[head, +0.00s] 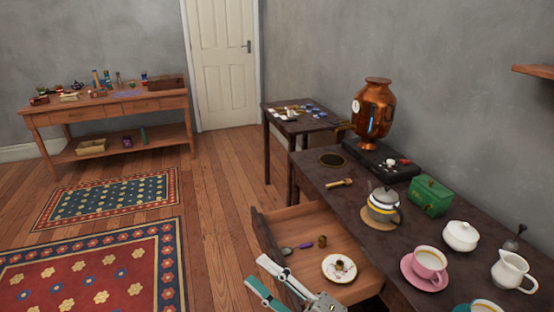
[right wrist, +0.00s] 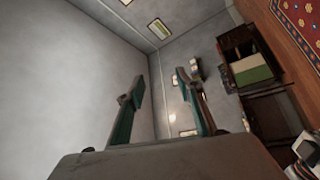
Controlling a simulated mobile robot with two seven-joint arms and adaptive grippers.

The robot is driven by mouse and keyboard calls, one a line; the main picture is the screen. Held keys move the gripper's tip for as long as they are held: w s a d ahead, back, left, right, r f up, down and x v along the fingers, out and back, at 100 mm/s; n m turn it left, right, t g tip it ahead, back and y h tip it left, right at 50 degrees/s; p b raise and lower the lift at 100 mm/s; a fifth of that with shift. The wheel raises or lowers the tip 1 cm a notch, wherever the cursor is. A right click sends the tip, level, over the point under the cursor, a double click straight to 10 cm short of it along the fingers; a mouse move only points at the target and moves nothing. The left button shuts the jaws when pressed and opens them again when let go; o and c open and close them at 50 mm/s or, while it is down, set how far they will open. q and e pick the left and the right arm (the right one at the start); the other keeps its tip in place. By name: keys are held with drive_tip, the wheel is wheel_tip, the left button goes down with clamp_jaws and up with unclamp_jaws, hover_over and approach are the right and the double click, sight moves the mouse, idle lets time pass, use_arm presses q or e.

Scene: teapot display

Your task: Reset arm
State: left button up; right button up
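My right gripper (head: 254,271) shows at the bottom of the head view, by the front of the open drawer (head: 316,222). Its two teal fingers are spread apart with nothing between them. The right wrist view also shows these fingers (right wrist: 158,88) apart and empty, against grey walls and ceiling. My left gripper is in neither view.
The dark table (head: 318,182) holds a teapot (head: 383,204), green box (head: 431,196), sugar bowl (head: 460,236), pink cup (head: 430,260), creamer (head: 512,271) and copper samovar (head: 374,110). A plate (head: 339,268) and spoon (head: 296,247) lie in the drawer. Floor at left is open.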

drive_tip(key=s+d+f+m+t+h+p, duration=0.1)
drive_tip(key=s+d+f+m+h, duration=0.2)
drive_tip(key=d+f+m+h, duration=0.45)
drive_tip(key=s+d+f+m+h, duration=0.2)
drive_tip(key=d+f+m+h, duration=0.3)
drive_tip(key=d+f+m, duration=0.65)
drive_tip(key=s+d+f+m+g+h, duration=0.1)
drive_tip(key=s+d+f+g+h, duration=0.1)
drive_tip(key=s+f, duration=0.6)
drive_tip(key=shift+s+d+f+g, duration=0.3)
drive_tip(key=shift+d+f+g, duration=0.2)
drive_tip(key=shift+d, duration=0.45)
